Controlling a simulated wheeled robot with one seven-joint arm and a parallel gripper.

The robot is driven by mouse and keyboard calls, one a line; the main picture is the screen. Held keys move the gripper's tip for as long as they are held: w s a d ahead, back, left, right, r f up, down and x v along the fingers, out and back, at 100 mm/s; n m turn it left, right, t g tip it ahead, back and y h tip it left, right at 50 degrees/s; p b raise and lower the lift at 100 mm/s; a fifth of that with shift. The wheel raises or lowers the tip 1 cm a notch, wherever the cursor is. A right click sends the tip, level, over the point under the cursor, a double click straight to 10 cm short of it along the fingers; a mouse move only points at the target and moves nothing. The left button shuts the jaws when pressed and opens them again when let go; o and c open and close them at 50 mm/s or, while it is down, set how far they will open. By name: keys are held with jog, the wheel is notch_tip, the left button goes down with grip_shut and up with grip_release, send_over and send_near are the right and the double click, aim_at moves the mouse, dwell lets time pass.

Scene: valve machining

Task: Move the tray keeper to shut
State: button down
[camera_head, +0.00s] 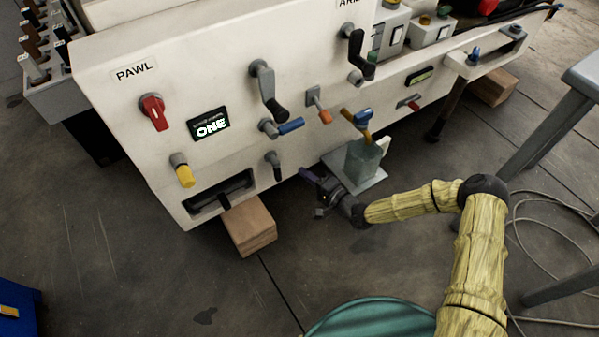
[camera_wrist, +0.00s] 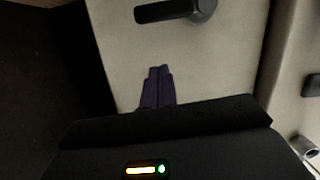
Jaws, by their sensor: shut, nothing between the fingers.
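A small dark lever (camera_head: 275,168) sits low on the white machine panel, right of a dark slot (camera_head: 218,196); it may be the tray keeper, but I can read no label on it. In the head view its handle hangs down from its pivot. In the wrist view the black lever (camera_wrist: 175,11) is at the top, pivot at right, handle pointing left. My gripper (camera_head: 304,173) has slim purple fingers, closed together and empty. It is to the right of the lever, apart from it. In the wrist view the fingertips (camera_wrist: 159,69) are below the lever.
A translucent container (camera_head: 362,160) stands on a plate to the right. A wooden block (camera_head: 250,226) lies below the panel. A yellow knob (camera_head: 183,172) is further left.

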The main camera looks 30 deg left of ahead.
jog(key=p+v, duration=0.3)
jog(key=v, duration=0.5)
jog(key=shift+s, duration=0.2)
dwell(0.4)
